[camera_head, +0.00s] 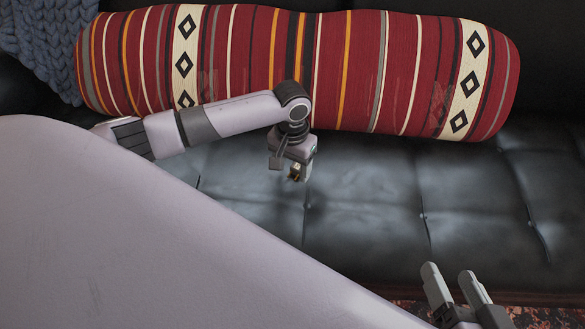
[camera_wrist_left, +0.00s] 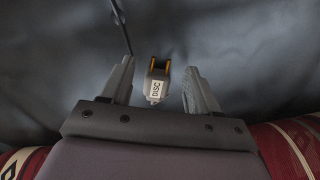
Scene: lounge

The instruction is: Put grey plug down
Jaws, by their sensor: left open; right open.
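The grey plug (camera_wrist_left: 155,90) has two brass-coloured prongs and a white label reading "DISC". In the left wrist view it is between the two fingers of my left gripper (camera_wrist_left: 158,73), with a gap on each side. In the head view my left gripper (camera_head: 290,174) points down over the black sofa seat, and only a small part of the plug (camera_head: 296,174) shows at its fingertips. Whether the plug touches the seat is hard to tell. My left gripper is open. My right gripper (camera_head: 450,274) is open and empty at the lower right, near the seat's front edge.
The black leather sofa seat (camera_head: 370,220) is clear to the right of my left gripper. A long red striped bolster (camera_head: 340,70) lies along the backrest. A blue knitted throw (camera_head: 50,45) hangs at upper left. A patterned rug (camera_head: 540,316) shows at lower right.

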